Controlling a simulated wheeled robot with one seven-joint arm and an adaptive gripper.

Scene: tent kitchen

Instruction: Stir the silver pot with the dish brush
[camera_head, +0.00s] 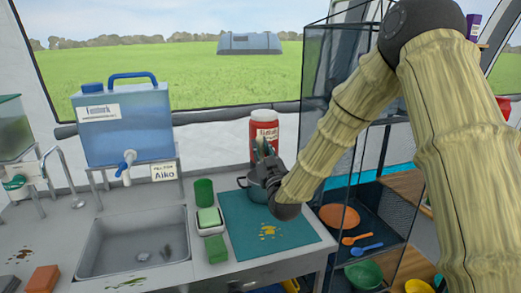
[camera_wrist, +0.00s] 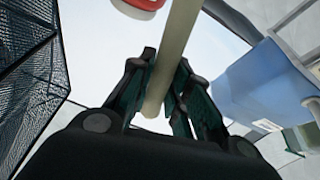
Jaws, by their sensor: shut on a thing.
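The silver pot (camera_head: 256,192) stands on the teal mat (camera_head: 292,234) at the counter's back edge, partly hidden by my gripper. In the wrist view my gripper (camera_wrist: 165,80) is shut on a pale cream rod, the handle of the dish brush (camera_wrist: 179,45). The brush's head is out of sight. I cannot tell whether it is inside the pot.
A red canister (camera_head: 263,130) stands behind the pot. A sponge in a holder (camera_head: 209,219), a green cup (camera_head: 204,191) and a green block (camera_head: 216,249) stand left of the mat. Further left are the sink (camera_head: 135,240) and blue water tank (camera_head: 122,125). A mesh shelf (camera_head: 335,85) stands right.

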